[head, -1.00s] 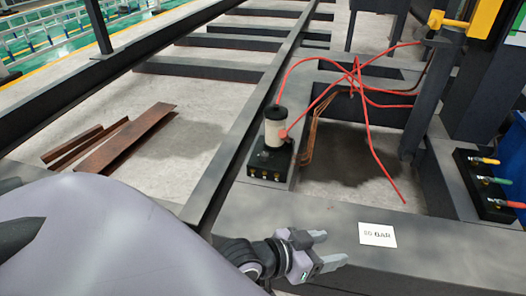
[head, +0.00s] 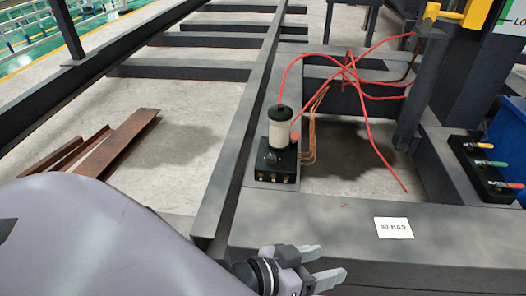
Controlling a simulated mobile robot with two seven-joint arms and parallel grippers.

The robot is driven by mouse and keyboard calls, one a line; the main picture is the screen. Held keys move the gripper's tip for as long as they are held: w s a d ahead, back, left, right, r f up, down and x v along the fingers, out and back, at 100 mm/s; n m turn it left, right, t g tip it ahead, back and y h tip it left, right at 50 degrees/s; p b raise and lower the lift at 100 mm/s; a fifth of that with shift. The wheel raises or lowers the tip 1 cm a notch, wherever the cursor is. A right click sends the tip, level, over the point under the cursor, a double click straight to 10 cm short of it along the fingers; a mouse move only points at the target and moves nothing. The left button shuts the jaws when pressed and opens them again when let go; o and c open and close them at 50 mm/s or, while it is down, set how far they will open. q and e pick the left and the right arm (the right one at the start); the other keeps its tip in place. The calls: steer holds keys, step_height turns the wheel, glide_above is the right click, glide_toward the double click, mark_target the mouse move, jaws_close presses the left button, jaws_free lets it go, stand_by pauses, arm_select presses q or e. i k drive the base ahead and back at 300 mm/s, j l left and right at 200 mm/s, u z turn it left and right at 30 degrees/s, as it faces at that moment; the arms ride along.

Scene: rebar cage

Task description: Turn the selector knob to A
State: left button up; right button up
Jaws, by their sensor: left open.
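No knob marked A can be read in the head view. A black box (head: 262,175) with brass fittings on its front stands on the dark steel frame, and a small round dark knob-like part (head: 271,157) shows on its top. A pale cylinder with a black cap (head: 280,130) stands behind that part. I cannot tell whether this part is the selector knob. My left gripper (head: 320,264) is at the bottom centre, open and empty, nearer than the box and apart from it. My right gripper is not in view.
Red hoses (head: 372,95) loop behind the box. A white card reading about "90 BAR" (head: 393,228) lies on the near beam. Colored valve handles (head: 490,163) sit at right, a yellow lever (head: 440,14) at top right. Rusty bars (head: 115,145) lie on the floor at left.

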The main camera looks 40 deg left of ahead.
mark_target(271, 159)
steer(key=k+j+z, duration=0.1)
steer(key=j, duration=0.3)
steer(key=k+j, duration=0.15)
steer(key=j, duration=0.25)
steer(key=k+j+z, duration=0.15)
steer(key=j, duration=0.25)
